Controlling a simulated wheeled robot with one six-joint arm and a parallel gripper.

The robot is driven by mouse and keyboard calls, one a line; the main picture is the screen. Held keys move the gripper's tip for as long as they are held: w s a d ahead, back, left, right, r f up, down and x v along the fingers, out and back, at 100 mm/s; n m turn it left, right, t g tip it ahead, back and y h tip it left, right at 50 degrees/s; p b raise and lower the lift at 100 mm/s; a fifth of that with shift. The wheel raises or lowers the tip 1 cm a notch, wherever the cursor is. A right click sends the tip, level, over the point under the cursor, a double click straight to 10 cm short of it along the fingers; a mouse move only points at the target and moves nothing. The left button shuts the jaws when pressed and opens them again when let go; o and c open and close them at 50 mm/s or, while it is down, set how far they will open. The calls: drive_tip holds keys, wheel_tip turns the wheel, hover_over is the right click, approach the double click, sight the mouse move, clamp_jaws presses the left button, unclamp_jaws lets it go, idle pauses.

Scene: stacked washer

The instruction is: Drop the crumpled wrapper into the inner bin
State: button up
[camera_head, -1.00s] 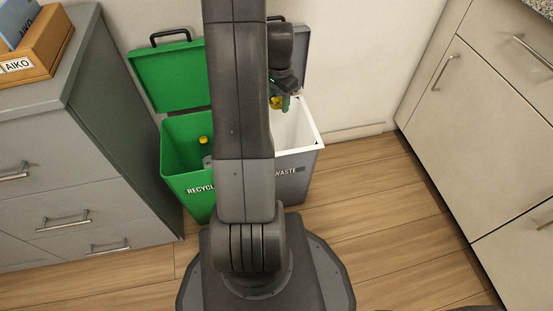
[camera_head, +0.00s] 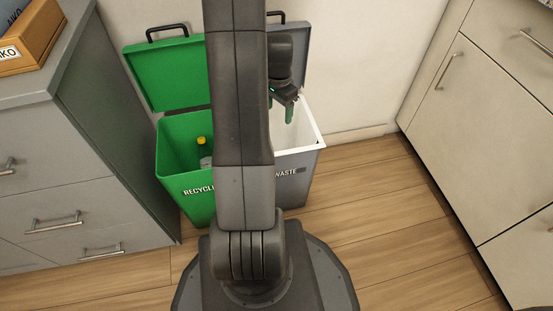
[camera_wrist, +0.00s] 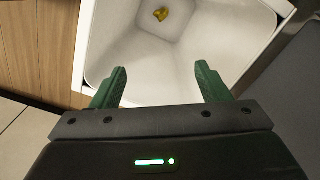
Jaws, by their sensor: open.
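The crumpled wrapper (camera_wrist: 161,15) is a small yellow piece lying at the bottom of the white-lined waste bin, seen in the wrist view. The waste bin (camera_head: 302,160) is grey with a white inner bin (camera_wrist: 181,55), its lid raised. My gripper (camera_wrist: 160,85) is open and empty, with its two green fingers apart over the bin's opening. In the head view my gripper (camera_head: 283,108) hangs above the waste bin. The wrapper is not visible in the head view.
A green recycling bin (camera_head: 185,186) with its lid open stands left of the waste bin and holds a yellow-capped bottle (camera_head: 204,150). Grey drawers (camera_head: 60,190) stand at left, pale cabinets (camera_head: 490,130) at right. Wooden floor (camera_head: 370,190) is clear between.

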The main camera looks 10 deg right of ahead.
wheel_tip(320, 180, up, 14)
drive_tip(key=p, duration=0.5)
drive_tip(key=shift+f, duration=0.1)
wheel_tip(320, 180, down, 10)
drive_tip(key=b, duration=0.2)
idle(0.8)
drive_tip(key=shift+f, duration=0.25)
